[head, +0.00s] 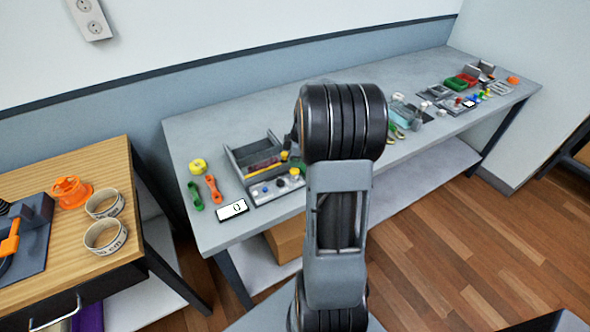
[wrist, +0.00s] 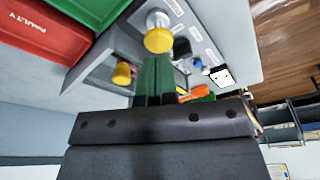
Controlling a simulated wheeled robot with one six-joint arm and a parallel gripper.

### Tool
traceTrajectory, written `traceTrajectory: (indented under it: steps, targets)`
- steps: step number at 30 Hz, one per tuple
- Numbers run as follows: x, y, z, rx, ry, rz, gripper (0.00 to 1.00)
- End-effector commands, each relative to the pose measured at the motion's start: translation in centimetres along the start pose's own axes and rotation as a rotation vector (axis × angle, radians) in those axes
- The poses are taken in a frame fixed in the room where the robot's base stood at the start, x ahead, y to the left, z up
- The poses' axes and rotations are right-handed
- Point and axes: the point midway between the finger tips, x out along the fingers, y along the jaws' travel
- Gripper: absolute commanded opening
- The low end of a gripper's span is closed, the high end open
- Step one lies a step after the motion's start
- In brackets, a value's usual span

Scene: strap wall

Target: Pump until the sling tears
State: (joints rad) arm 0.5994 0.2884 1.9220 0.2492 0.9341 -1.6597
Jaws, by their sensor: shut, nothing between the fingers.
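In the head view an orange lever (head: 11,240) stands on a dark plate (head: 35,252) at the left edge, on a wooden bench; it may be the pump. Two pale printed bands (head: 105,204) (head: 105,236) lie curled in rings beside it. I cannot tell whether either is the sling, and no tear shows. My gripper (wrist: 157,78) shows in the wrist view, shut and empty. Its fingertips are close to a yellow-topped knob (wrist: 159,38) on a grey panel; contact cannot be told. In the head view my own arm hides my gripper.
A red bin marked FAULTY (wrist: 40,38) and a green bin (wrist: 90,12) are near my gripper in the wrist view. The long grey table (head: 200,130) holds a grey tray (head: 240,158), a display reading 0 (head: 232,210) and small parts. An orange spool (head: 70,190) stands on the wooden bench.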

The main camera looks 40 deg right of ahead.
Motion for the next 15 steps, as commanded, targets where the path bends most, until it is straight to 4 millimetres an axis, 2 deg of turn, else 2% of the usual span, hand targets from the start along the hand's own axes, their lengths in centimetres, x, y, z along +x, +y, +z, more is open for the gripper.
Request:
traceTrajectory:
  steps: [15]
  targets:
    - [1.5,0.0,0.3,0.0,0.0,-0.001,0.0]
